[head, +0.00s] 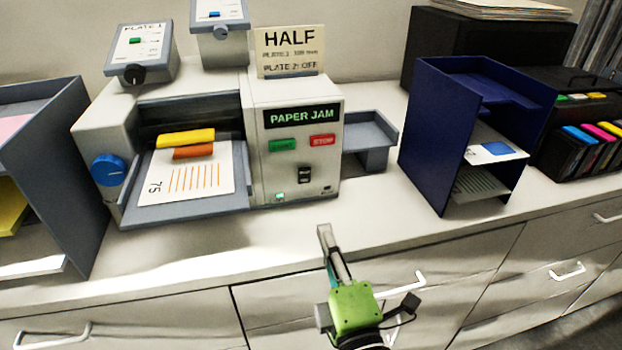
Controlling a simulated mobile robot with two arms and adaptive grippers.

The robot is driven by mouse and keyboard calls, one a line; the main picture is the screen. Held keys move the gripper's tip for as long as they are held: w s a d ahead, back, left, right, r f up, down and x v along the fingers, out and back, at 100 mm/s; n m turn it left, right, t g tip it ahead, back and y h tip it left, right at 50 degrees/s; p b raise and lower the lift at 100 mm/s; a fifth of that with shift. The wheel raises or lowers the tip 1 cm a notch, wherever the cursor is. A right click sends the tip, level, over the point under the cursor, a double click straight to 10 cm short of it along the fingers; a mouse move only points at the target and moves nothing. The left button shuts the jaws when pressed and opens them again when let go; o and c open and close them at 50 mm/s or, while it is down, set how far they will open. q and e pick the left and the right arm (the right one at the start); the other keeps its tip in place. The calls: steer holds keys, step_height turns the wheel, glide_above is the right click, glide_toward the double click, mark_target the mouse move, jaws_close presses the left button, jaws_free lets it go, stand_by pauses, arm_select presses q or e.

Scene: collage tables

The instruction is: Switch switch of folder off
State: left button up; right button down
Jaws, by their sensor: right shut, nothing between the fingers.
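The folder (244,110) is a white-grey machine on the counter, left of centre. Its front panel has a dark PAPER JAM display (301,114), a green button (283,145), a red STOP button (322,140) and a small black rocker switch (305,175). A small green light (279,196) shows low on the panel. My right gripper (324,231) is shut and empty. It appears in front of the counter edge, below and slightly right of the switch in the picture, apart from the panel. My left gripper is not in view.
A printed sheet (168,182) with yellow and orange pieces lies on the folder's front tray (185,212). A grey shelf (75,165) stands left. A blue organizer (432,150) and black ink unit (560,140) stand right. Drawer handles (405,285) protrude below. Counter before the panel is clear.

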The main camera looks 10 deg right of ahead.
steer(key=p, duration=0.5)
glide_toward(305, 171)
steer(key=w, duration=0.6)
steer(key=shift+r, duration=0.35)
steer(key=shift+w, duration=0.5)
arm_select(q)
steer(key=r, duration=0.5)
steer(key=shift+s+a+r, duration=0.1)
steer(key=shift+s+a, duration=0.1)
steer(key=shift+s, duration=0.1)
arm_select(e)
steer(key=shift+w+r, duration=0.15)
steer(key=shift+w, duration=0.1)
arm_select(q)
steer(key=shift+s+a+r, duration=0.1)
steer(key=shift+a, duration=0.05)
